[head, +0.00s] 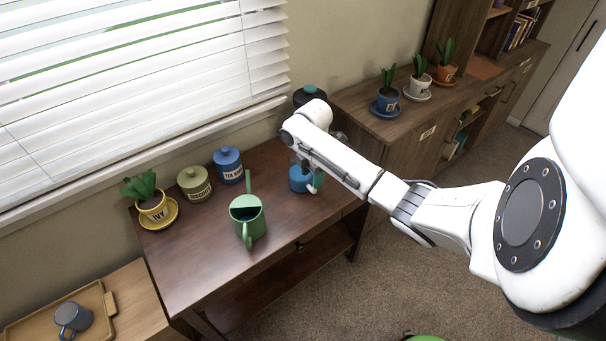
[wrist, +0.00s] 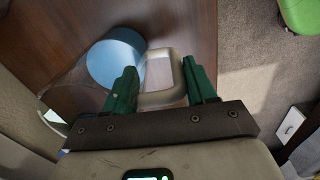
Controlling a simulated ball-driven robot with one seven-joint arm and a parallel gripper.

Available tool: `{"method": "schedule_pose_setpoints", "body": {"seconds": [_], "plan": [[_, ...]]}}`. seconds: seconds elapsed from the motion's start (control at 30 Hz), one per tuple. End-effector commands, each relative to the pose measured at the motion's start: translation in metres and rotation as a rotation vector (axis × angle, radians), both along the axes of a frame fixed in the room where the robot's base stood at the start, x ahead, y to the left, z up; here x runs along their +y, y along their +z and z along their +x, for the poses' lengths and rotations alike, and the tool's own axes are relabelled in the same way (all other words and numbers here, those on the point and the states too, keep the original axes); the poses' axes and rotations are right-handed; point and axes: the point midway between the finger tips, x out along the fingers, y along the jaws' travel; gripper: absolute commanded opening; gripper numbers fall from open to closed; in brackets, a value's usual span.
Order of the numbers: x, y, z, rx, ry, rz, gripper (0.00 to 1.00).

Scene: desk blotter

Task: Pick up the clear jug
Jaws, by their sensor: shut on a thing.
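The clear jug (wrist: 165,98) shows in the wrist view as a pale loop handle and a faint transparent rim curving out to the left. A round blue area (wrist: 113,62) shows within or behind its see-through wall; I cannot tell which. My gripper (wrist: 160,72) has its green fingers on both sides of the handle and is shut on it. In the head view the blue of the jug (head: 299,181) shows below my gripper, at the right end of the dark wooden table (head: 190,255). The arm partly hides it, and I cannot tell whether its base touches the table.
A green watering can (head: 247,222) stands left of the jug.

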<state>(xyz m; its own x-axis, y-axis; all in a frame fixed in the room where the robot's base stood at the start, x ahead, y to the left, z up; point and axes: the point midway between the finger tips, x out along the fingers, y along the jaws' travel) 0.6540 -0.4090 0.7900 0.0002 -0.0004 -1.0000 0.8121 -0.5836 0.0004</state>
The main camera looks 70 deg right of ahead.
Motion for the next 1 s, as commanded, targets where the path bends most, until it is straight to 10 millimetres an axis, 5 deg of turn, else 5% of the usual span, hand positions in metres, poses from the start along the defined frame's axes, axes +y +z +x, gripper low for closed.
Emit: {"method": "schedule_pose_setpoints", "body": {"seconds": [0.4,1.0], "plan": [[0.0001,0.0000,-0.0002,0.001,0.000,0.001,0.00],[-0.0006,0.0098,0.0009,-0.003,0.001,-0.002,0.00]]}}
